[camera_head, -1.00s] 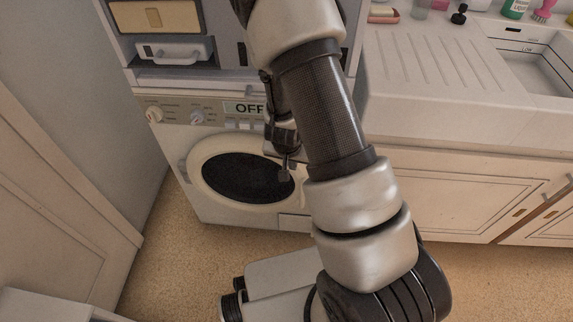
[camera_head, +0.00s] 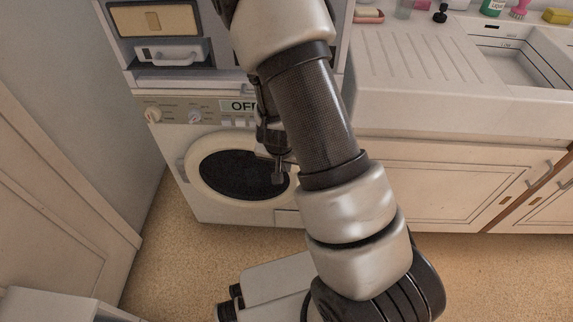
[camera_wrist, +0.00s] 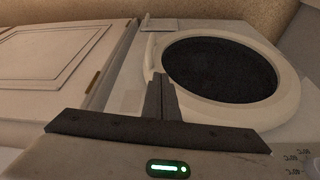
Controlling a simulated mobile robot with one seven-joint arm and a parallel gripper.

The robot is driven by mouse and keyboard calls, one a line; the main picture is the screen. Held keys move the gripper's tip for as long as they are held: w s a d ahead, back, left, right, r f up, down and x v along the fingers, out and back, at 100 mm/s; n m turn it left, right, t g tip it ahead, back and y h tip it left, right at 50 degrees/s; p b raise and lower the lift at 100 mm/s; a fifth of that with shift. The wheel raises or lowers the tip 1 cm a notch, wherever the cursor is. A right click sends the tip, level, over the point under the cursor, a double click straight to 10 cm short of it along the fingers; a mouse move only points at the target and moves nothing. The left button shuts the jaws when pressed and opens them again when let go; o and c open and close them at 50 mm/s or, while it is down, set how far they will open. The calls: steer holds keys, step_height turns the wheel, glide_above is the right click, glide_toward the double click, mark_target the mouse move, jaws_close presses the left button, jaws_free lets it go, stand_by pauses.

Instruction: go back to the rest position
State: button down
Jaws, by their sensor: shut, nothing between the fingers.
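My gripper (camera_head: 279,176) hangs in front of the washing machine (camera_head: 238,209), partly hidden behind my arm in the head view. In the wrist view my gripper (camera_wrist: 161,88) has its two fingers together with nothing between them. The fingers overlap the left rim of the round washer door (camera_wrist: 222,70) in that view; I cannot tell whether they touch it. The door also shows in the head view (camera_head: 225,165), and it looks closed.
A sink counter (camera_head: 400,70) with bottles and low cabinets (camera_head: 420,185) is at right. A pale door (camera_head: 50,180) is at left. Bare floor (camera_head: 175,270) lies in front of the washer.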

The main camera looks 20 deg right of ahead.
steer(key=d+p+v, duration=0.1)
steer(key=p+v, duration=0.1)
steer(key=v, duration=0.4)
steer(key=shift+s+a+r, duration=0.25)
steer(key=shift+a, duration=0.15)
steer(key=a+r+n+y, duration=0.1)
steer(key=a+r+y, duration=0.3)
steer(key=r, duration=0.7)
steer(key=s+d+r+n+t+h+p, duration=0.1)
steer(key=s+r+n, duration=0.2)
steer(key=s+r, duration=0.65)
steer(key=s+d+r+n+t+h+p, duration=0.1)
steer(key=s+r+n, duration=0.1)
steer(key=s+r, duration=0.75)
step_height(320, 180, up, 21)
steer(key=w+p, duration=0.2)
steer(key=p, duration=1.6)
steer(key=shift+w+a+r, duration=0.2)
